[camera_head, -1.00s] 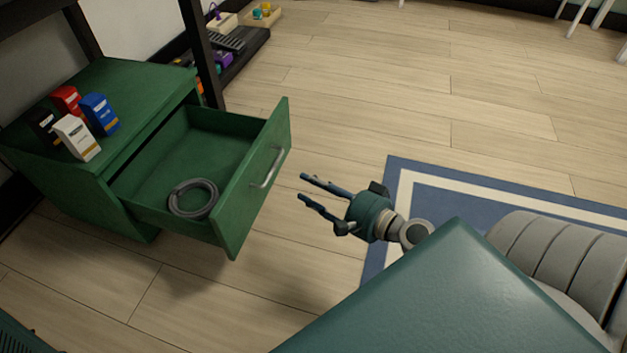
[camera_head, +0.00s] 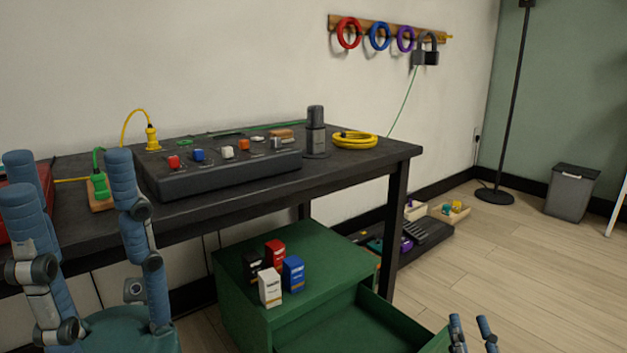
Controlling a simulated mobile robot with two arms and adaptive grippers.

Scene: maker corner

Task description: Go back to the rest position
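My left gripper (camera_head: 68,170) stands upright at the left edge, fingers pointing up and spread apart, empty, in front of the dark workbench. My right gripper (camera_head: 470,322) shows only its two fingertips at the bottom edge, apart and with nothing between them, just right of the open drawer. The green cabinet (camera_head: 235,305) stands under the workbench with its drawer (camera_head: 345,338) pulled out. The part of the drawer in view looks empty; its front is cut off by the bottom edge.
The workbench (camera_head: 390,158) carries a control box (camera_head: 215,180), a dark cylinder (camera_head: 315,135) and a yellow cable coil (camera_head: 354,139). Small boxes (camera_head: 270,287) stand on the cabinet. Coloured rings (camera_head: 349,33) hang on the wall. Floor is clear at right, before a grey bin (camera_head: 571,192).

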